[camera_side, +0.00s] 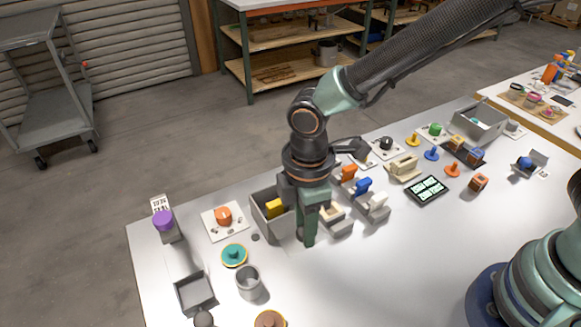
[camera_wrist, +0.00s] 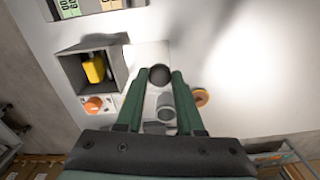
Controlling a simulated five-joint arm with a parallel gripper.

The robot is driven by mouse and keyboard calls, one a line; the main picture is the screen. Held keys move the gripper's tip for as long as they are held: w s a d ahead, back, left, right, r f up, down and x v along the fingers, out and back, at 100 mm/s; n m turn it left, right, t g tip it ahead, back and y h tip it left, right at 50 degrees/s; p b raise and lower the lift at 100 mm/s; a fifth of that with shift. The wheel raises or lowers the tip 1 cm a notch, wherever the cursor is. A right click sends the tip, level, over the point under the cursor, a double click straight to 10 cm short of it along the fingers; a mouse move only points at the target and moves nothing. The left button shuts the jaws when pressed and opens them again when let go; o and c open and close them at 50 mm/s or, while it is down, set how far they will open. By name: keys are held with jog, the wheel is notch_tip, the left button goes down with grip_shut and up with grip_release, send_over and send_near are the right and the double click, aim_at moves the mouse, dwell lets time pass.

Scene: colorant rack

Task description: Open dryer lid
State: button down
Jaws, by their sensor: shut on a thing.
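My gripper (camera_side: 306,238) points down, low over the table, just right of an open grey box (camera_side: 262,222). In the wrist view its green fingers (camera_wrist: 155,75) stand on either side of a small dark round knob (camera_wrist: 160,76), with a clear width between them. In the side view the fingers hide what they hold. The grey box also shows in the wrist view (camera_wrist: 72,68), with a yellow block (camera_wrist: 94,69) inside. I cannot tell from these views which part is the dryer lid, or whether it is raised.
An orange knob on a white plate (camera_side: 223,218), a teal disc (camera_side: 234,254), a grey cup (camera_side: 248,281) and a grey tray (camera_side: 194,293) stand left of my gripper. Small holders and a dark panel (camera_side: 428,190) stand to the right. The table's front centre is clear.

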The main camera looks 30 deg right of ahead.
jog(key=shift+s+r, duration=0.1)
jog(key=shift+s, duration=0.05)
jog(key=c, duration=0.5)
grip_release()
notch_tip(320, 180, up, 12)
dwell(0.3)
jog(key=d+r+m+t, duration=0.1)
jog(key=d+m+t, duration=0.1)
jog(key=d+m, duration=0.3)
jog(key=d+r+m+t, duration=0.1)
jog(key=d+m, duration=0.4)
jog(key=d, duration=0.7)
jog(key=d+r+m+t, duration=0.2)
jog(key=d+m, duration=0.3)
jog(key=d, duration=0.3)
jog(key=shift+s+d+m+t, duration=0.2)
jog(key=shift+d+m+t, duration=0.1)
jog(key=shift+m, duration=0.1)
